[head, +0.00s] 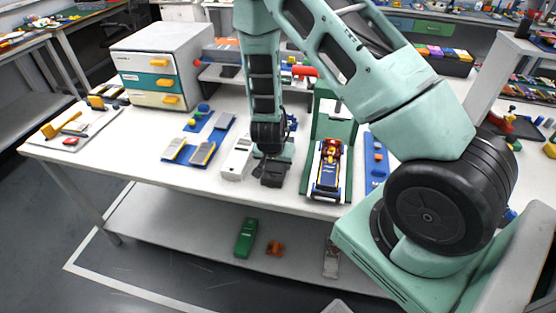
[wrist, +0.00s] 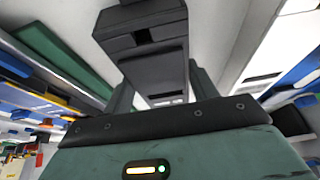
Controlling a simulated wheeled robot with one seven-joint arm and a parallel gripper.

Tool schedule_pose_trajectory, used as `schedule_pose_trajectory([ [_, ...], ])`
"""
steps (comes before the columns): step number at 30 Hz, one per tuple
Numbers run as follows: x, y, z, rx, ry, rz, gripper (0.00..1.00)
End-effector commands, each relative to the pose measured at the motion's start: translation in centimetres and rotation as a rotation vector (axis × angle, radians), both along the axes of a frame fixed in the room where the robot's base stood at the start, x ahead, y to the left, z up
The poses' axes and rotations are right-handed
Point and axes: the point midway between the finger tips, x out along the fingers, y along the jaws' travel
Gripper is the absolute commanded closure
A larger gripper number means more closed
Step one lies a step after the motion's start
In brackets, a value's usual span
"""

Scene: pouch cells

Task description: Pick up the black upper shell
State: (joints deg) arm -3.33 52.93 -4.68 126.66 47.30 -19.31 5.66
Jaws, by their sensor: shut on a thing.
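The black upper shell (wrist: 145,45) is a dark boxy piece with a rectangular notch, seen close up in the wrist view. My gripper (wrist: 160,88) has its two fingers on either side of the shell's near part and is shut on it. In the head view my gripper (head: 271,153) points down at the middle of the table, with the black shell (head: 273,174) just below it. I cannot tell whether the shell touches the table. The fingertips are partly hidden by the shell.
A white case (head: 237,158) stands close on the left. A green stand (head: 344,129) with a yellow, red and blue model (head: 327,170) is on the right. Blue trays (head: 190,151) lie further left, before a drawer cabinet (head: 160,65). The front left of the white table (head: 120,165) is clear.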

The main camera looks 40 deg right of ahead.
Motion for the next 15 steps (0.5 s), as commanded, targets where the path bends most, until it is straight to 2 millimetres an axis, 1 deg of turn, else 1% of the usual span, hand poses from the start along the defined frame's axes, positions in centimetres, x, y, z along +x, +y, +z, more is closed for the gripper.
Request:
schedule_pose_trajectory([
  [5, 0.0, 0.0, 0.2, -0.001, -0.001, 0.0, 0.65],
  [8, 0.1, 0.1, 1.2, -0.002, -0.002, 0.004, 0.65],
  [11, 0.2, 0.1, 2.8, -0.001, -0.006, 0.003, 0.65],
  [15, 0.1, 0.1, 5.9, -0.001, -0.005, 0.002, 0.65],
])
